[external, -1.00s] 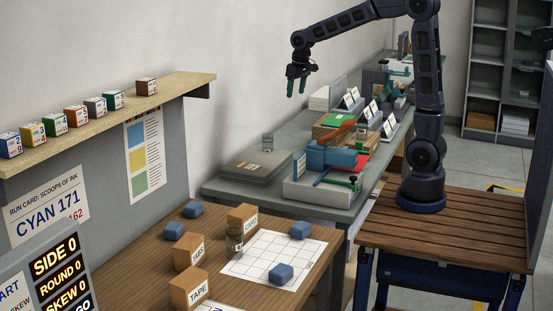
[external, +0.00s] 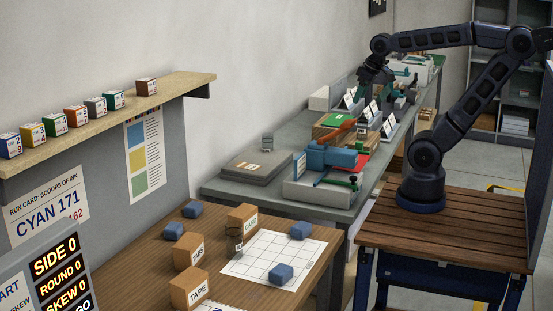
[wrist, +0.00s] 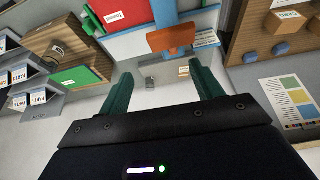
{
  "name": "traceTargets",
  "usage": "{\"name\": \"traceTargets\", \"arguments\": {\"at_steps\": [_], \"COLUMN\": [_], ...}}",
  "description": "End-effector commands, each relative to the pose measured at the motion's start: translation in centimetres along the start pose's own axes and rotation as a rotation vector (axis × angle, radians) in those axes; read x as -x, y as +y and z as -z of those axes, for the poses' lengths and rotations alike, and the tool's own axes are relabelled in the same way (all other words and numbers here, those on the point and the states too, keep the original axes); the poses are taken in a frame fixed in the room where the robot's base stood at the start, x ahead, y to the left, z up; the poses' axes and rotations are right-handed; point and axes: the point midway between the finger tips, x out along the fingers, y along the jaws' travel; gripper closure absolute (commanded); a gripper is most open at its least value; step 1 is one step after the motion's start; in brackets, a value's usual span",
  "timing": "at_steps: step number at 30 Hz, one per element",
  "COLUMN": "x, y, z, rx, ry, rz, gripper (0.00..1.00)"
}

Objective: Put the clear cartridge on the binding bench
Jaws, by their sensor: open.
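A small clear cup-like piece (external: 267,142) stands on the grey bench (external: 232,190) near the wall. A second clear piece (external: 237,245) stands on the wooden table by a cardboard box. I cannot tell which is the clear cartridge. In the wrist view a small clear piece (wrist: 151,83) shows beyond my gripper (wrist: 163,80), roughly between its green fingers and apart from them. The gripper is open and empty. In the external view my gripper (external: 374,78) is above the far part of the bench, its fingers hard to make out. No readable sign marks the binding bench.
A blue press-like machine (external: 330,157), a dark flat box (external: 257,167) and card racks (external: 372,118) crowd the grey bench. The wooden table holds cardboard boxes (external: 190,288), blue blocks (external: 281,274) and a white grid sheet (external: 260,266). Open bench surface surrounds the clear piece.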

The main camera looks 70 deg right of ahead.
Motion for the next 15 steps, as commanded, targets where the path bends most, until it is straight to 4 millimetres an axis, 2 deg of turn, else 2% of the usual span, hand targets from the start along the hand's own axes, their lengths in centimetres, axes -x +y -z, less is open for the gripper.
{"name": "traceTargets", "arguments": {"at_steps": [3,6,15], "x": [0.1,0.0,0.0], "y": [-0.2,-0.2,-0.3], "z": [-2.0,-2.9,-3.2], "rx": [0.015,0.022,0.025], "ry": [0.018,0.025,0.027], "rz": [0.004,0.006,0.007], "gripper": [0.35,0.35,0.35]}}
